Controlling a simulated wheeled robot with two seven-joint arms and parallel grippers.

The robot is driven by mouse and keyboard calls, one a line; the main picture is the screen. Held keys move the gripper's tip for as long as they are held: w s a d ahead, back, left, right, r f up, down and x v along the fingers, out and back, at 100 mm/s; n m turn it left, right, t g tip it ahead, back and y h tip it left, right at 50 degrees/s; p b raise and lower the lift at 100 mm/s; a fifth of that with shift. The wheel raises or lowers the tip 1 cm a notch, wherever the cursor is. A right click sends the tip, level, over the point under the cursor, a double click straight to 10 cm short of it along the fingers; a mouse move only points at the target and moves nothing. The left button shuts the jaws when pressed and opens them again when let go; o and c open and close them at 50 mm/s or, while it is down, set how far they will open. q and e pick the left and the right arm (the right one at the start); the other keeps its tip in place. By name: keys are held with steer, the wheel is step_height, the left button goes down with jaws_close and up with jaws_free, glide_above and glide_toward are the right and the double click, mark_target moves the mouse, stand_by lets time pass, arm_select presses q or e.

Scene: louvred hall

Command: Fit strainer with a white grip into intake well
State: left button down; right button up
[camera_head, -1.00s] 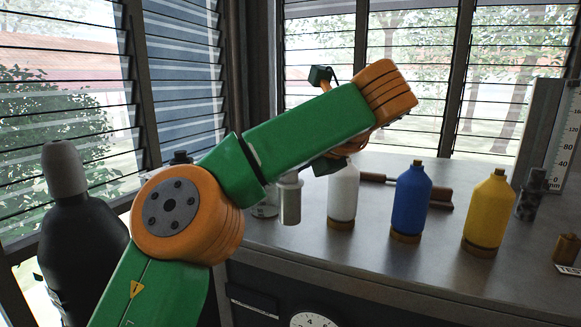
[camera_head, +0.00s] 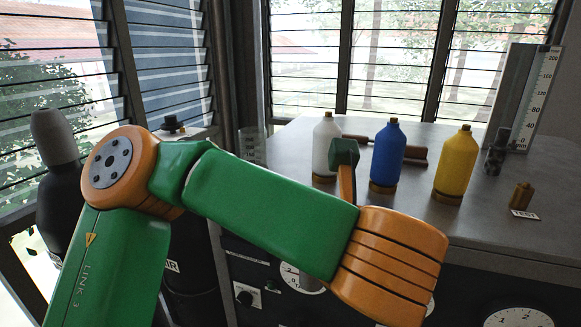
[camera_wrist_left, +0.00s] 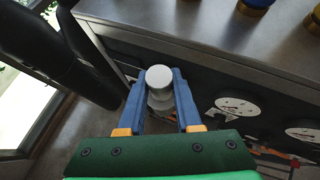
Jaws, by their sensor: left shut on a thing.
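In the left wrist view, my left gripper (camera_wrist_left: 159,90) is shut on a pale, round-topped cylinder (camera_wrist_left: 158,77), apparently the strainer with its white grip. Its lower part is largely hidden under the top. It hangs in front of the bench's dark panel, apart from the bench. I cannot make out the intake well in either view. My right gripper is not in view.
A white bottle (camera_head: 325,150), a blue bottle (camera_head: 387,155) and a yellow bottle (camera_head: 456,163) stand on the grey bench (camera_head: 500,235). A small brass bottle (camera_head: 521,195) and a scale board (camera_head: 537,100) are at the right. A dark grey-capped cylinder (camera_head: 58,195) stands left. Dials line the bench front.

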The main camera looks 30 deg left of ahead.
arm_select(q)
steer(key=s+d+f+m+t+h, duration=0.2)
steer(key=s+d+f+m+h, duration=0.1)
steer(key=d+f, duration=0.6)
steer(key=s+d+m, duration=0.1)
steer(key=s, duration=0.1)
steer(key=shift+s+f+m+h, duration=0.3)
steer(key=shift+s+f+h, duration=0.05)
steer(key=shift+h, duration=0.05)
